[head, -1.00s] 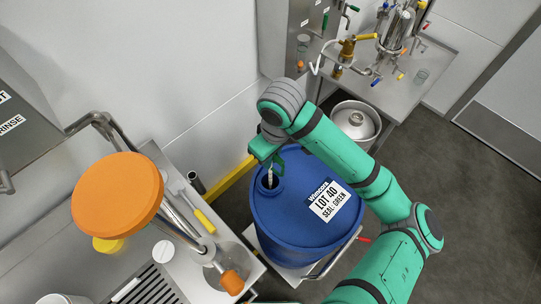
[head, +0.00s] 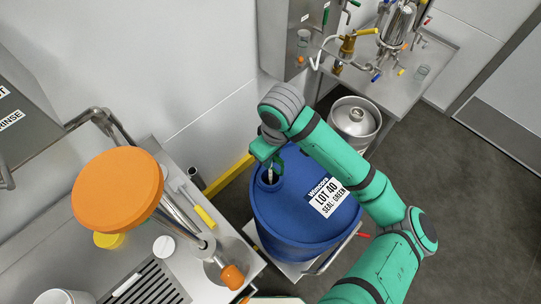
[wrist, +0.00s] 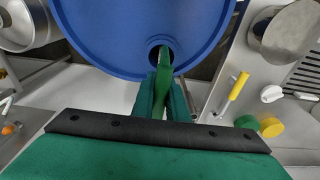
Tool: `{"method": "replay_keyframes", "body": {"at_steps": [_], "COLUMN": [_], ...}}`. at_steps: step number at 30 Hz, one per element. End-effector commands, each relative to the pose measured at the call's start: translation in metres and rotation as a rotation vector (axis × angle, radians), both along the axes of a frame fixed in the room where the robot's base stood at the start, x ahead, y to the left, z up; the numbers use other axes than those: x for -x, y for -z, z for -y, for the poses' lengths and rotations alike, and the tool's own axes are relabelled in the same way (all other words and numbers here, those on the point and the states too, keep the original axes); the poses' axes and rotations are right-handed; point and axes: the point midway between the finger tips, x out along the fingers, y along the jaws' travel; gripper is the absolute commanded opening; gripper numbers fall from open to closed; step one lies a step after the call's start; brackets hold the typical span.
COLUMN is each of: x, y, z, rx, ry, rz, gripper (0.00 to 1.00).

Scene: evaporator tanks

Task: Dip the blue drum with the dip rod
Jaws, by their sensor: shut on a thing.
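The blue drum (head: 300,225) stands upright in the middle of the head view, with a white label reading LOT 40, SEAL: GREEN. My gripper (head: 270,164) is right above the open round hole in its top, near the rim. The gripper is shut on the dip rod (head: 269,175), whose pale shaft goes down into the hole. In the wrist view the green fingers (wrist: 164,92) close on the rod's green upper part (wrist: 163,70), which points into the dark hole of the drum (wrist: 110,45). The rod's lower end is hidden inside the drum.
A steel sink counter (head: 225,262) stands left of the drum, with a yellow-handled tool (head: 205,216) and an orange disc (head: 117,190) above it. A steel keg (head: 354,122) and a bench (head: 400,88) with fittings stand behind. Dark floor (head: 480,190) is clear at right.

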Motion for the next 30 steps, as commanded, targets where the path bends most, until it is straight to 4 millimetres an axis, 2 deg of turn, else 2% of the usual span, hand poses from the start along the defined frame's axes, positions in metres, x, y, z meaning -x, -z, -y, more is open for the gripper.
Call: {"method": "replay_keyframes", "body": {"at_steps": [18,30], "x": [0.0,0.0], "y": [0.015,0.016], "z": [0.0,0.0], "rx": [0.0,0.0], "ry": [-0.001,-0.001], "rz": [0.0,0.0], "gripper": [0.0,0.0]}}
